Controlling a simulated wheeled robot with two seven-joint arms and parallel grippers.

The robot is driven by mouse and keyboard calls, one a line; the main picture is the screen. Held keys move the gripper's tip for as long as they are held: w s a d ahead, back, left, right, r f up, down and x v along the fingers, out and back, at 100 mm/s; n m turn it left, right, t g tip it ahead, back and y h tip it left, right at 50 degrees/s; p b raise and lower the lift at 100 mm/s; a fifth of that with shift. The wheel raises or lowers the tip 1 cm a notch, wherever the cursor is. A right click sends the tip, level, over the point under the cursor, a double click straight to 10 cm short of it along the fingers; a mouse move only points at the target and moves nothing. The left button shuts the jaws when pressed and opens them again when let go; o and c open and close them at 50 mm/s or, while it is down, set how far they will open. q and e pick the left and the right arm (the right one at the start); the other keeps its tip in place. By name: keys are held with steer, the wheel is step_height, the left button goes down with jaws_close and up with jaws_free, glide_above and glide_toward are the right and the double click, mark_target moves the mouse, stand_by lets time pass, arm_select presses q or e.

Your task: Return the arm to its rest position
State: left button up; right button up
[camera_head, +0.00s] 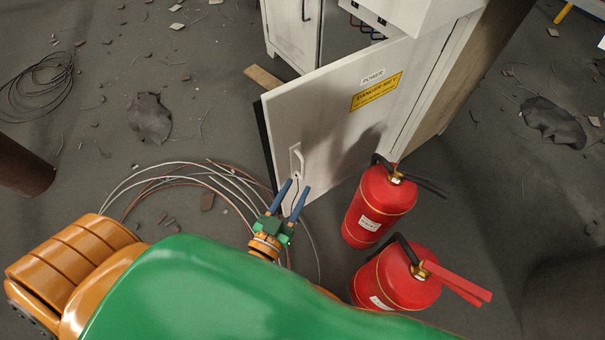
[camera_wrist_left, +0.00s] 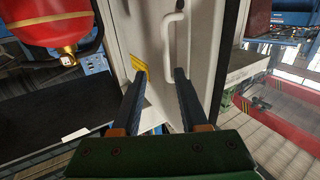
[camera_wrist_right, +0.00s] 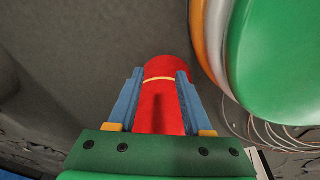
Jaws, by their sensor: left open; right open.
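My left arm reaches across the bottom of the head view, large and green with an orange joint. My left gripper (camera_head: 298,185) is open, its blue fingers near the lower edge of the white cabinet door (camera_head: 335,120) and below its handle (camera_head: 298,160). In the left wrist view the left gripper (camera_wrist_left: 160,76) is open and empty, with the handle (camera_wrist_left: 167,42) beyond its fingertips. My right gripper (camera_wrist_right: 160,72) is open in the right wrist view. A red extinguisher (camera_wrist_right: 160,105) shows between its fingers; I cannot tell whether they touch it. The right gripper is hidden in the head view.
Two red fire extinguishers, one farther (camera_head: 372,215) and one nearer (camera_head: 385,285), stand right of the left gripper. The cabinet door is open. Loose cables (camera_head: 165,172) lie on the floor behind my arm. A dark pillar (camera_head: 22,168) stands at the left.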

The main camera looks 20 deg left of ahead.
arm_select(q)
steer(key=shift+s, duration=0.5)
steer(key=shift+f, duration=0.1)
